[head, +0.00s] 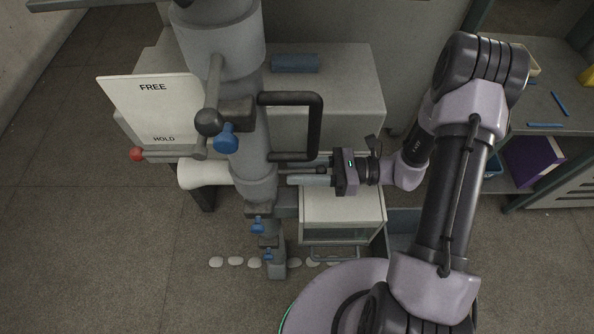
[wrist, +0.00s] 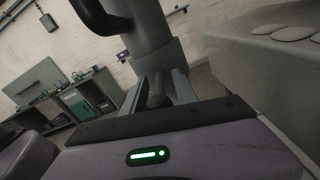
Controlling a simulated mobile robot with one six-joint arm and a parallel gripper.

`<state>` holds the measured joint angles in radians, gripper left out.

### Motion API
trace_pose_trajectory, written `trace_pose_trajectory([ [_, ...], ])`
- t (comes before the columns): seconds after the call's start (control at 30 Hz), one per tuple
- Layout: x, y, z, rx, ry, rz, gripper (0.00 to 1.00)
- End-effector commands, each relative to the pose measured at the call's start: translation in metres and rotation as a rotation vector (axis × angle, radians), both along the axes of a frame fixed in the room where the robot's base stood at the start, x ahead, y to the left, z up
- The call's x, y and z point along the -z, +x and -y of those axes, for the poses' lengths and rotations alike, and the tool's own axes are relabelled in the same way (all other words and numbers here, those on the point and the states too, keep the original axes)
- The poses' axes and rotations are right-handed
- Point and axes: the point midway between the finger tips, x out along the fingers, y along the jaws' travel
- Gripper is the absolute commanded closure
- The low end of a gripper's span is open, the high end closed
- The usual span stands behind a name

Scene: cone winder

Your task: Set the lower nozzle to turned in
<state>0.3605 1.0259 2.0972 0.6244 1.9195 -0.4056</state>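The machine's thick grey column (head: 255,172) stands left of my arm. Blue fittings sit along it: a large upper one (head: 227,138), a middle one (head: 257,226) and a small lowest one (head: 268,255). I cannot tell which part is the lower nozzle or how it is turned. My gripper (head: 289,174) points left at the column, just below a black loop handle (head: 315,125). In the wrist view my gripper (wrist: 162,82) has its fingers apart, with a dark rounded bar (wrist: 156,92) between them. Whether they touch it is unclear.
A pale cabinet (head: 340,207) lies below my gripper. A workbench (head: 548,100) is at right. The floor at left is clear.

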Motion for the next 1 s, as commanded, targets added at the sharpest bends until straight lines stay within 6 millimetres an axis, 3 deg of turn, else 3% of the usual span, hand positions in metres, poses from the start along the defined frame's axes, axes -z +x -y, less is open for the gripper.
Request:
trace_pose_trajectory([
  [0.37,-0.0003,0.0004,-0.0066,0.001,0.000,0.001,0.68],
  [0.53,-0.0002,0.0003,-0.0065,0.001,0.000,0.001,1.00],
  [1.0,-0.0001,0.0002,-0.0063,0.000,0.000,0.001,1.00],
])
